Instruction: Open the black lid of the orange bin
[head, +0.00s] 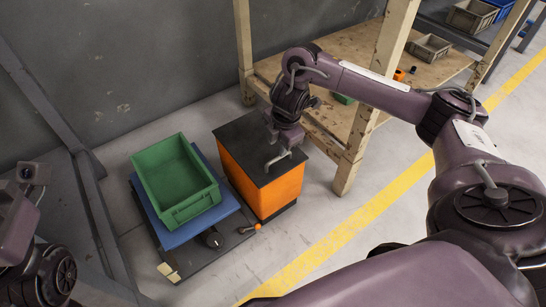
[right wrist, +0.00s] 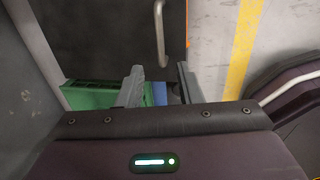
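The orange bin (head: 262,184) stands on the floor with its black lid (head: 245,142) lying flat and closed on top. A pale metal handle (head: 278,160) is on the lid; it also shows in the right wrist view (right wrist: 160,32). My right gripper (right wrist: 160,82) is open, with nothing between its fingers. In the head view it hangs over the right part of the lid, close to the handle and partly covering the lid. I cannot tell whether it touches the handle. Only parts of my left arm show at the left edge; its fingers are out of view.
A green crate (head: 175,178) sits on a blue platform (head: 190,229) just left of the bin. A wooden workbench (head: 353,140) stands close behind and right of it. A grey metal frame (head: 84,180) is at the left. Floor with a yellow line (head: 340,237) is clear in front.

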